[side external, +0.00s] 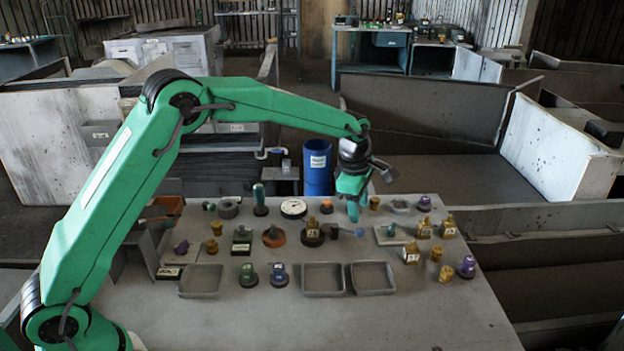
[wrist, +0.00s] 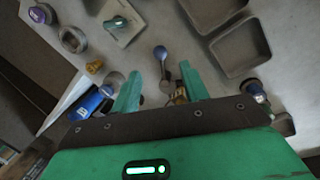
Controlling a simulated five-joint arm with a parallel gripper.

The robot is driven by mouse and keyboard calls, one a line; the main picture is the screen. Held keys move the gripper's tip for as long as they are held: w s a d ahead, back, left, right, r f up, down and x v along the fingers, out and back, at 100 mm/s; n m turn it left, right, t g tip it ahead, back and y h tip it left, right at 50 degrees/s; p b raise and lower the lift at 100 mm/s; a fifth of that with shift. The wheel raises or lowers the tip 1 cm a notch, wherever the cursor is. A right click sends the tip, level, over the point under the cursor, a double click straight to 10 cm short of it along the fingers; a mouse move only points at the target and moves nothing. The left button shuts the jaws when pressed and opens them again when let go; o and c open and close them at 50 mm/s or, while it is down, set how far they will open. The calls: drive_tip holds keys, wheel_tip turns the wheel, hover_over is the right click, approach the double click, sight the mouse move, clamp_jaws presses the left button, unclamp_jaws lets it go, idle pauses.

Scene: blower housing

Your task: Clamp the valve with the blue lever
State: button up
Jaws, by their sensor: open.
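The valve (side external: 312,232) is a brass body on a dark round base, near the middle of the table in the side external view. Its lever runs right to a blue rounded end (side external: 359,232). In the wrist view the blue lever end (wrist: 160,52) lies just beyond the fingertips, and part of the brass body (wrist: 181,95) shows near the right finger, the rest hidden by my gripper. My gripper (side external: 354,210) is open and empty, pointing down above the table, behind and right of the valve. Its two green fingers (wrist: 158,76) are spread in the wrist view.
Two grey trays (side external: 323,293) (side external: 394,289) lie in front of the valve. A plate with a teal-topped part (side external: 391,231) and brass parts (side external: 424,228) stand to the right. An orange-brown round part (side external: 273,236) is left. A blue bin (side external: 318,170) stands behind. The front table is clear.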

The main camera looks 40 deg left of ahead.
drive_tip(key=shift+c, duration=0.3)
drive_tip(key=shift+w+a+f+m+g, duration=0.15)
drive_tip(key=shift+w+a+m+g, duration=0.05)
drive_tip(key=shift+a+m+g, duration=0.25)
drive_tip(key=shift+d+f, duration=0.1)
drive_tip(key=shift+f, duration=0.05)
drive_tip(key=shift+w+f, duration=0.2)
drive_tip(key=shift+f, duration=1.7)
drive_tip(key=shift+w+f, duration=0.2)
drive_tip(key=shift+f, duration=1.65)
clamp_jaws()
